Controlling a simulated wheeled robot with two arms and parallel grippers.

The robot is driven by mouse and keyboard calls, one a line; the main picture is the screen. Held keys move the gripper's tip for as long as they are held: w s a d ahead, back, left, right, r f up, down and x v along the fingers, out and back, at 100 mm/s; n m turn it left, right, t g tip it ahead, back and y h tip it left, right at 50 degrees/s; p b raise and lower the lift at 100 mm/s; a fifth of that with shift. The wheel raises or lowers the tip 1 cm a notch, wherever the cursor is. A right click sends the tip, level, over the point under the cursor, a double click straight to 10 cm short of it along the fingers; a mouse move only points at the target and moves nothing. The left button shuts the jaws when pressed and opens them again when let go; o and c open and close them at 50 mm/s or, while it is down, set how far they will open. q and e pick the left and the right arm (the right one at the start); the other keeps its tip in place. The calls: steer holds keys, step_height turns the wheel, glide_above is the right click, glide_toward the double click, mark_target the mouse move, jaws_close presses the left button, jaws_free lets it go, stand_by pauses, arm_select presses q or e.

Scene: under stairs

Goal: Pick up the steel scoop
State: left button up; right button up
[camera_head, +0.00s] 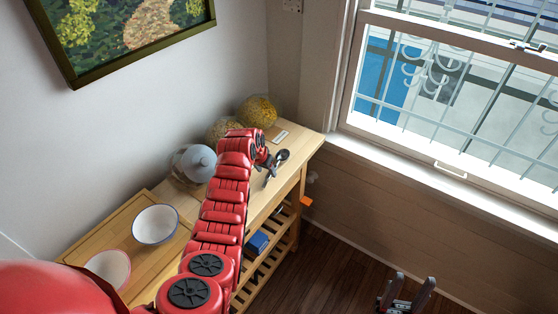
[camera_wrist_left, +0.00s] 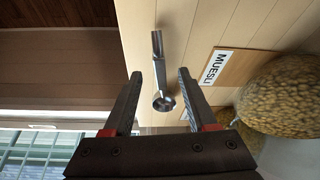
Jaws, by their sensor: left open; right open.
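The steel scoop lies on the wooden counter; in the left wrist view the scoop (camera_wrist_left: 159,75) shows with its handle at the top and its round bowl lower down. It also shows in the head view as a scoop (camera_head: 282,156) near the counter's window end. My left gripper (camera_wrist_left: 159,73) is open, and in its wrist view the scoop appears between the two fingers; I cannot tell the height gap. In the head view my left gripper (camera_head: 270,164) is beside the scoop, partly hidden by the red arm. My right gripper (camera_head: 406,296) is open and empty, away from the counter.
A MUESLI label (camera_wrist_left: 215,67) lies near a filled jar (camera_wrist_left: 285,95). In the head view, jars (camera_head: 258,112) and a grey-lidded glass jar (camera_head: 201,163) stand along the wall. Two bowls, one blue-rimmed (camera_head: 155,224), sit at the left. A window (camera_head: 450,100) is at right.

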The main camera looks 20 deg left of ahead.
mark_target(268, 175)
arm_select(q)
steer(key=shift+w+f+p, duration=0.15)
steer(key=shift+f+p, duration=0.25)
steer(key=shift+f, duration=0.1)
steer(key=shift+x, duration=1.3)
steer(key=shift+d, duration=0.1)
jaws_close()
